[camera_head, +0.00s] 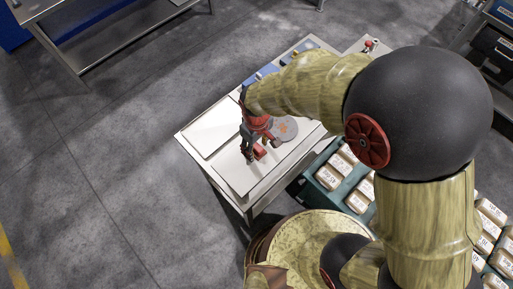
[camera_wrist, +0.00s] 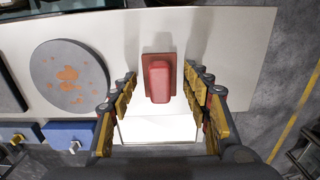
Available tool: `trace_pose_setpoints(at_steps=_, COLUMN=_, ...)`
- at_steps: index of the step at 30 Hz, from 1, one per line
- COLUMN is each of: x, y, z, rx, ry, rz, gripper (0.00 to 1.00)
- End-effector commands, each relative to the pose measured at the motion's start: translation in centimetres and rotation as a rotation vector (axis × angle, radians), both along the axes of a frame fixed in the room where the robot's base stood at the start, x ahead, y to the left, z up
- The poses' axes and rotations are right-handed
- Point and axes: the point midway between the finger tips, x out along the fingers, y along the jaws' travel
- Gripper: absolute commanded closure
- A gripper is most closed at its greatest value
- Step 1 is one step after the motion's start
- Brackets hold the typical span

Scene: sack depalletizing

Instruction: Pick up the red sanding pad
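The red sanding pad (camera_wrist: 158,80) lies on the pale table top (camera_wrist: 235,45) in the wrist view. It has a flat base and a raised block-shaped grip. My gripper (camera_wrist: 161,84) is open, with one finger on each side of the pad and a visible gap on both sides. In the head view the pad (camera_head: 259,152) shows as a small red patch beside my gripper (camera_head: 252,147), which is low over the table.
A grey round disc (camera_wrist: 70,78) with orange-brown patches lies left of the pad. Blue boxes (camera_wrist: 70,132) sit along the table's edge. In the head view, a green crate (camera_head: 328,178) with labelled packages stands right of the table. The table's left part is clear.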

Motion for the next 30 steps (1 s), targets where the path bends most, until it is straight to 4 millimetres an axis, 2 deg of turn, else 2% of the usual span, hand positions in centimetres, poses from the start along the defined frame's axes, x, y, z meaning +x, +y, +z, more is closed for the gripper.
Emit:
trace_pose_setpoints(at_steps=20, x=0.01, y=0.01, z=0.03, rx=0.0, ry=0.0, rz=0.0, gripper=0.92)
trace_pose_setpoints(at_steps=30, x=0.07, y=0.05, z=0.39, rx=0.001, ry=-0.002, rz=0.0, gripper=0.93)
